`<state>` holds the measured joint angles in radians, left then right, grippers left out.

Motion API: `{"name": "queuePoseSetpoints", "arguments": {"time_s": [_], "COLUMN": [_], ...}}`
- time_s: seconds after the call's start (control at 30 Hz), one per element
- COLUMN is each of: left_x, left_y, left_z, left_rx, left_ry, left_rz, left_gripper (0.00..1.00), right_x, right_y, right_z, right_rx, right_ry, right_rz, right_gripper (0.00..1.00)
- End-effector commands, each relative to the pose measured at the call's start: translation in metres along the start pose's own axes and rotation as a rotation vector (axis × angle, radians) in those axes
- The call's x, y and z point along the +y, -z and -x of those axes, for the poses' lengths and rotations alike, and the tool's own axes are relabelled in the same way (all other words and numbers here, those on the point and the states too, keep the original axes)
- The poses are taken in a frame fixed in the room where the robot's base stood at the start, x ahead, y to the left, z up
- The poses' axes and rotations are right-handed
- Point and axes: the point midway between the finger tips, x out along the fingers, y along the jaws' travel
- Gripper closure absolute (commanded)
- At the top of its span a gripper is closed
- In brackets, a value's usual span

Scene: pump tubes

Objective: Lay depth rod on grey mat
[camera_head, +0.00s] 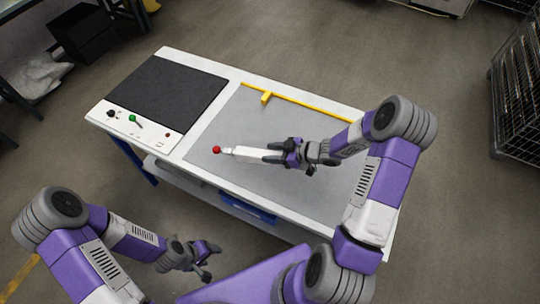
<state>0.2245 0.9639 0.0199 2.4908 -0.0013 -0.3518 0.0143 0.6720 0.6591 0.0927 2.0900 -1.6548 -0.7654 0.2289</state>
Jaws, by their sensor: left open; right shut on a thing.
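A long yellow rod with a small crosspiece (266,98), seemingly the depth rod, lies along the far edge of the light grey mat (215,130). My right gripper (284,153) is over the middle of this mat, apart from the yellow rod. It is shut on a white tube (252,152) that points left and has a red ball (216,149) at its far end. I cannot tell whether the tube touches the mat. My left gripper (211,262) is open and empty, low in front of the table.
A dark panel (175,90) covers the table's left part. A white strip (145,126) with a green-knobbed lever (133,119) and a black knob lies along its front. The grey mat is clear left of the red ball. A wire rack (518,95) stands far right.

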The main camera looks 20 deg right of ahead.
Motion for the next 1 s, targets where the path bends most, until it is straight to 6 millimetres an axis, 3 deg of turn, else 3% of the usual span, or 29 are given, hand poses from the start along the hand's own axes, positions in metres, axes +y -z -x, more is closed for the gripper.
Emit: {"name": "queuePoseSetpoints", "arguments": {"time_s": [0.03,0.2,0.3,0.4,0.57,0.8,1.0], "left_x": [-0.005,-0.014,-0.018,-0.020,-0.023,-0.033,-0.038], "left_y": [0.001,0.002,0.002,0.002,0.003,0.004,0.004], "left_z": [-0.014,-0.039,-0.048,-0.053,-0.062,-0.088,-0.103], "left_rx": [0.000,-0.001,-0.001,0.000,0.000,0.000,0.000], "left_ry": [0.000,0.000,0.000,0.000,0.000,0.000,0.000], "left_rz": [0.000,0.000,0.000,0.000,0.000,0.000,0.000], "left_gripper": [0.40,0.40,0.40,0.40,0.40,0.40,0.40], "right_x": [0.028,0.107,0.140,0.159,0.169,0.168,0.168], "right_y": [-0.007,-0.005,0.002,0.007,0.013,0.022,0.001], "right_z": [0.001,0.021,0.035,0.045,0.046,0.027,0.013], "right_rx": [0.000,0.002,0.009,0.014,0.015,0.010,0.007], "right_ry": [-0.042,-0.163,-0.215,-0.248,-0.269,-0.287,-0.292], "right_rz": [-0.004,-0.058,-0.085,-0.105,-0.103,-0.046,-0.040], "right_gripper": [1.00,1.00,1.00,1.00,1.00,1.00,1.00]}}
